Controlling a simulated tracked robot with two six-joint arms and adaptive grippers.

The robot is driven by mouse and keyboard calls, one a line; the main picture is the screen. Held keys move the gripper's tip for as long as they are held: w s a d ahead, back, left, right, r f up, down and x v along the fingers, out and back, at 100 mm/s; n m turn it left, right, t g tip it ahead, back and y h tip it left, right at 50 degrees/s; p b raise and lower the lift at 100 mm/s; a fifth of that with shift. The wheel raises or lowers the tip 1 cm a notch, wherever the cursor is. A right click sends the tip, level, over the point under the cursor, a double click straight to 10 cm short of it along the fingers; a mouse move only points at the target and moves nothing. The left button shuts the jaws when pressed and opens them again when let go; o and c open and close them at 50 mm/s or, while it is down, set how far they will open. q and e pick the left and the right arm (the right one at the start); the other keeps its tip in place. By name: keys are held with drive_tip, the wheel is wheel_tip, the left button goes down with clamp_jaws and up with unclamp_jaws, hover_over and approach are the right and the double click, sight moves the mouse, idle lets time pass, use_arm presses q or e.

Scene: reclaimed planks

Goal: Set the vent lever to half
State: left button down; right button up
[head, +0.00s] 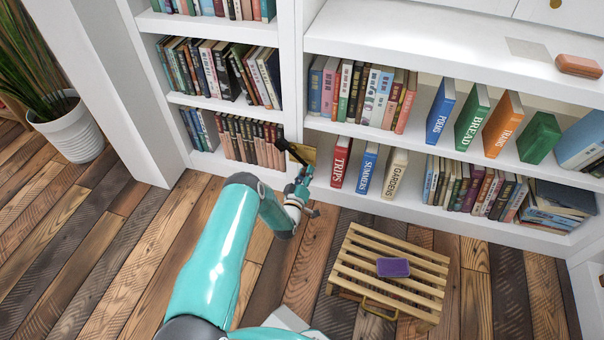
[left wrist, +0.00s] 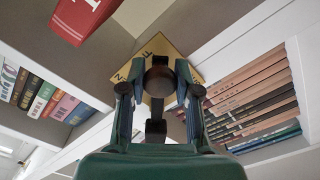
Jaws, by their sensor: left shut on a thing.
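The vent lever (head: 286,147) is a dark bar with a dark round knob (left wrist: 158,80) at its end. It stands in front of a yellow plate (head: 308,154) on the shelf upright. The yellow plate (left wrist: 162,49) also shows in the left wrist view, with partly hidden lettering that I cannot read. My left gripper (head: 298,172) is at the lever. In the left wrist view its two fingers (left wrist: 157,90) stand on either side of the knob, shut on it. The lever's exact setting is not readable. My right gripper is not in view.
White bookshelves hold rows of books, with the red TRIPS book (head: 341,162) just right of the lever. A slatted wooden crate (head: 352,262) with a purple item (head: 393,267) stands on the plank floor. A potted plant (head: 70,127) is at the left. The floor between is clear.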

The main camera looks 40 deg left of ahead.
use_arm(q)
drive_tip(key=shift+s+f, duration=0.15)
drive_tip(key=shift+s, duration=0.1)
drive_tip(key=c, duration=0.8)
unclamp_jaws()
drive_tip(key=shift+w, duration=0.1)
drive_tip(key=v, duration=1.2)
